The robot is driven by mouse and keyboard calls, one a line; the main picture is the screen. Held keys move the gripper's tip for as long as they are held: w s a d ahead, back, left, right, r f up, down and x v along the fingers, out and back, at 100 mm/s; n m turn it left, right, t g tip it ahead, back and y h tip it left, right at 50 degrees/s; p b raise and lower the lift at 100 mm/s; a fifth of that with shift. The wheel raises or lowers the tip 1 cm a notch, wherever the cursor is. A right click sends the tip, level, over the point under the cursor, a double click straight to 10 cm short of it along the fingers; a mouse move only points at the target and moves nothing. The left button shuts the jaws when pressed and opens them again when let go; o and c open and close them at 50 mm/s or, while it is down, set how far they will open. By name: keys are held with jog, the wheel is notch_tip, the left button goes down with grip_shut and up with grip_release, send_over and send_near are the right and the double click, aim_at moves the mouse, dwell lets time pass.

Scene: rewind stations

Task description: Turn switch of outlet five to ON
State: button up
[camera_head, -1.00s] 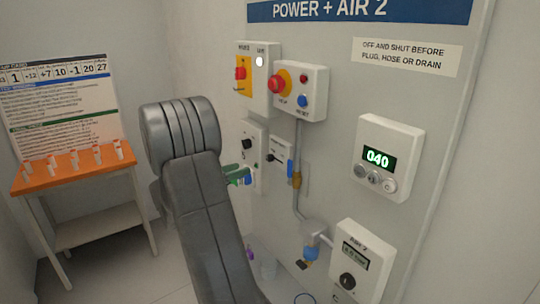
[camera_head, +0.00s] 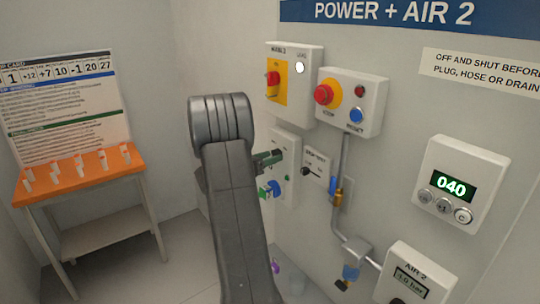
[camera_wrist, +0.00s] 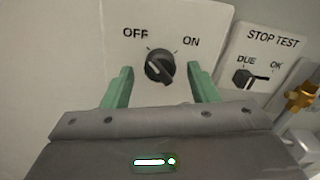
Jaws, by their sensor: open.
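The outlet switch (camera_wrist: 160,66) is a round black knob on a pale panel in the wrist view, between the OFF and ON labels. Its ridge slants from upper left to lower right, its upper end toward the OFF tick. My gripper (camera_wrist: 161,70) is open, its green fingers on either side of the knob, apart from it in the picture; contact cannot be told. In the head view my gripper (camera_head: 270,158) is at the outlet panel (camera_head: 289,141) and hides the switch. The outlet number is not readable now.
A STOP TEST switch (camera_wrist: 246,78) sits right of the knob, with a brass fitting (camera_wrist: 302,97) beyond. An orange-topped table (camera_head: 80,175) stands left.

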jog(key=shift+w+d, duration=0.2)
jog(key=shift+d, duration=0.1)
jog(key=c, duration=1)
jog(key=shift+f+b, duration=0.1)
jog(key=shift+b, duration=0.3)
jog(key=m+b, duration=1.8)
jog(key=b, duration=0.8)
